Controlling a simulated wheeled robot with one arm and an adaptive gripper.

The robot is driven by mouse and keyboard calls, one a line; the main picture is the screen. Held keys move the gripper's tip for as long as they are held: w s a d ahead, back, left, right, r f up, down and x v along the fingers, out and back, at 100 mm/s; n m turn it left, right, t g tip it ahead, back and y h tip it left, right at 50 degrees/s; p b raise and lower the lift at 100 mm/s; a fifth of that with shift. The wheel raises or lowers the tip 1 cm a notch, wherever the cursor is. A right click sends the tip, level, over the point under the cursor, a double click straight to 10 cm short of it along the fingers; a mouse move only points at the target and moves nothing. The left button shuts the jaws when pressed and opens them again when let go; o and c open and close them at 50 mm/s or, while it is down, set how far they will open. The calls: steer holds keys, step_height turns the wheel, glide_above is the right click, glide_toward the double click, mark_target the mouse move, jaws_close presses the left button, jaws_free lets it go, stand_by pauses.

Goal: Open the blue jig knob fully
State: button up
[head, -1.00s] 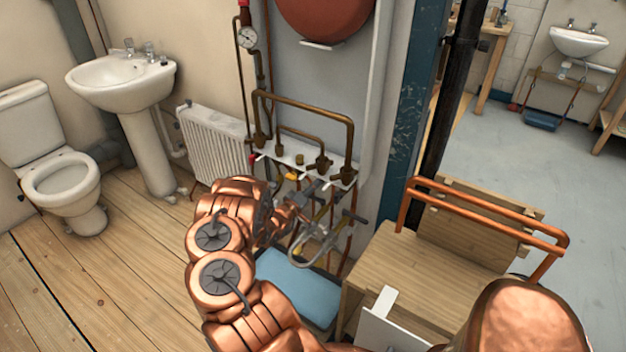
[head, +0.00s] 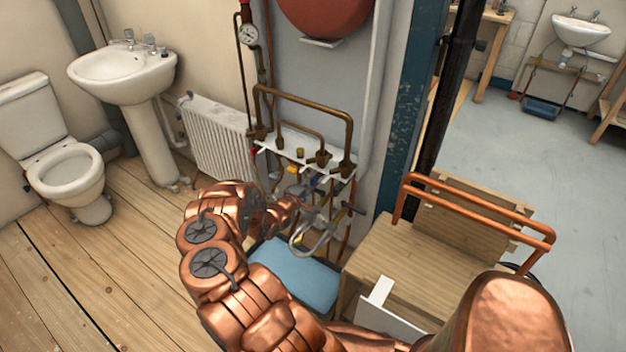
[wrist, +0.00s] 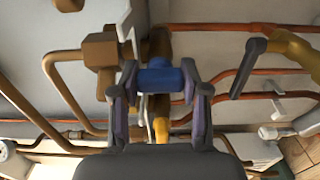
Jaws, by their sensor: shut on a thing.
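The blue jig knob (wrist: 160,78) is a short blue cylinder in the middle of the wrist view. It lies crosswise between the two fingers of my gripper (wrist: 161,85), which is shut on it from both sides. Brass fittings and a valve body show behind and around it. In the head view my copper-coloured arm reaches to the pipework below the white manifold board (head: 300,160). There the knob and my fingertips are small and partly hidden among the valves, so their contact cannot be made out.
A dark lever handle (wrist: 248,68) on a brass valve stands to the right of my gripper. Copper pipes run close on both sides. In the head view a blue-topped box (head: 292,272) is below, and a wooden bench (head: 405,265) with a copper pipe frame (head: 480,215) stands right.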

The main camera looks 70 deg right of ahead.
steer(key=shift+s, duration=0.1)
stand_by(0.3)
steer(key=o, duration=1.2)
steer(key=shift+c, duration=0.2)
steer(key=v, duration=1.2)
